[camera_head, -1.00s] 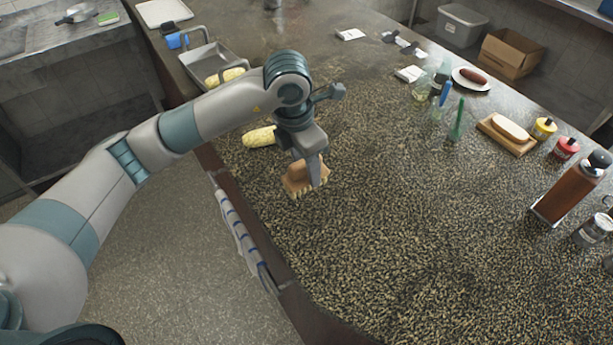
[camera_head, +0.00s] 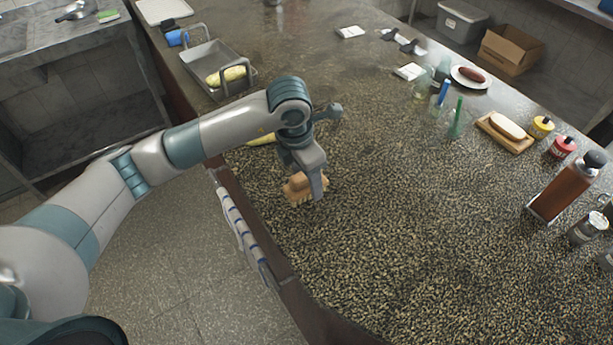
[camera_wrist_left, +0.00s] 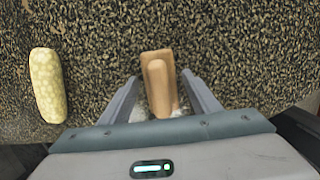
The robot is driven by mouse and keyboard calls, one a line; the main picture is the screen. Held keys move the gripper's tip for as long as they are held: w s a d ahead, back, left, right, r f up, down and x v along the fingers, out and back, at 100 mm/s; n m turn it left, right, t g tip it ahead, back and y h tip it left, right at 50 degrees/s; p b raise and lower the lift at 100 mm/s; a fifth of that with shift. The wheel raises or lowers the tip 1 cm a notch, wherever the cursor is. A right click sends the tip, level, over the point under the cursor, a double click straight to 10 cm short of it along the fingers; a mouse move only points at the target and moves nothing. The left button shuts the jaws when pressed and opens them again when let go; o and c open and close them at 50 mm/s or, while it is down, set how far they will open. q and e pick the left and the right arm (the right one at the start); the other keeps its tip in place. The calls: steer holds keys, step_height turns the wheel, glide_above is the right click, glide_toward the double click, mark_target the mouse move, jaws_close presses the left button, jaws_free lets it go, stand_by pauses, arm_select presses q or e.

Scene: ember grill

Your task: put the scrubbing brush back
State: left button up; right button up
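The scrubbing brush (camera_head: 296,190) has a tan wooden body with pale bristles and lies on the speckled counter near its front-left edge. In the left wrist view the brush (camera_wrist_left: 158,85) shows its rounded wooden handle from above. My left gripper (camera_head: 315,190) is down at the brush. In the wrist view the left gripper (camera_wrist_left: 160,80) is open, one finger on each side of the brush, with gaps of counter visible. My right gripper is not in view.
A corn cob (camera_wrist_left: 48,85) lies left of the brush. A metal tray (camera_head: 205,55) with another cob stands at the back left. A striped towel (camera_head: 240,230) hangs on the counter side. Bottles, including a brown one (camera_head: 565,187), line the right edge. The counter's middle is clear.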

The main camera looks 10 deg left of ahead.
arm_select(q)
steer(key=shift+r, duration=0.15)
steer(key=shift+r, duration=0.15)
steer(key=shift+r, duration=0.35)
steer(key=r+b, duration=0.1)
steer(key=r, duration=0.2)
steer(key=r+b, duration=0.2)
steer(key=r, duration=0.1)
steer(key=s+a+r+b, duration=0.1)
steer(key=r, duration=0.3)
steer(key=shift+s+a+r, duration=0.1)
steer(key=shift+r, duration=0.35)
